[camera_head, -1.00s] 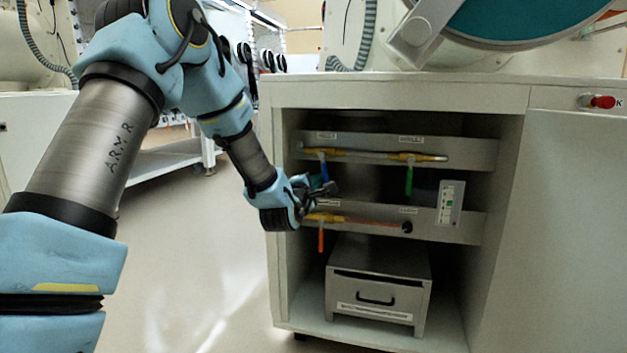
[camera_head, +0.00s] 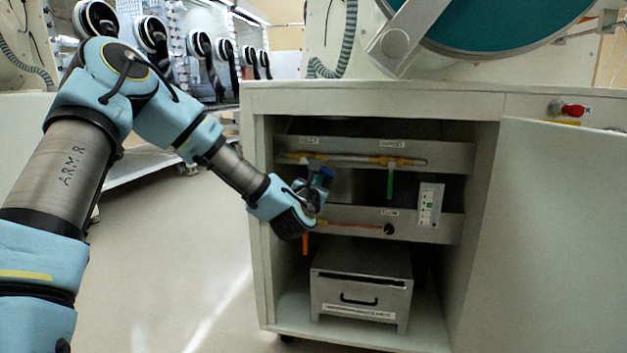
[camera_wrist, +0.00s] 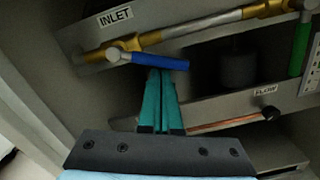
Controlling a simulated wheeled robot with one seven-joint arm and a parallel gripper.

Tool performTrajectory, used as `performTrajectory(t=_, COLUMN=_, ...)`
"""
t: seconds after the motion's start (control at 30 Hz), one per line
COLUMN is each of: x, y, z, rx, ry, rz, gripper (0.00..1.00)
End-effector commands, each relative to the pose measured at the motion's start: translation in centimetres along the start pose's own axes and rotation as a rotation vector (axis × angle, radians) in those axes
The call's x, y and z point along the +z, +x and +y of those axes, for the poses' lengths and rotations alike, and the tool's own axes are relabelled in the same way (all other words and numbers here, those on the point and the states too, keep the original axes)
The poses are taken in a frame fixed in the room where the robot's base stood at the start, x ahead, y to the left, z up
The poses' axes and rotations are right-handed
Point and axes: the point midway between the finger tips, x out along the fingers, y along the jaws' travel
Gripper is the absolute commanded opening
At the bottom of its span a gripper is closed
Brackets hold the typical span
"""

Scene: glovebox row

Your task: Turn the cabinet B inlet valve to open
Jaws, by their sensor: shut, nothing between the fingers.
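The inlet valve has a blue handle (camera_wrist: 160,62) below the INLET label (camera_wrist: 115,17) in the wrist view. The handle points right from its pivot, at a slight angle to the yellow-and-silver pipe (camera_wrist: 225,18). My gripper (camera_wrist: 160,73) is shut and empty. Its teal fingertips are just under the middle of the blue handle, at or very near it; I cannot tell if they touch. In the head view my gripper (camera_head: 318,190) is at the left of the open cabinet bay, and the blue handle (camera_head: 322,173) shows beside it, partly hidden.
A green handle (camera_head: 390,183) hangs down on the same pipe to the right. An orange handle (camera_head: 305,244) hangs below the lower panel (camera_head: 445,228). A drawer box (camera_head: 360,285) stands on the bay floor. A red knob (camera_head: 574,110) is at upper right.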

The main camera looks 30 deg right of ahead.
Motion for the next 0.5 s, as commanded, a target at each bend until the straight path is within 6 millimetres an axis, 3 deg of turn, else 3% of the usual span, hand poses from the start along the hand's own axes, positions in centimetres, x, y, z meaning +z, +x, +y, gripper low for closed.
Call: performTrajectory(t=0.5, x=2.1, y=0.1, z=-0.4, rx=0.017, ry=-0.338, rz=0.001, gripper=0.0)
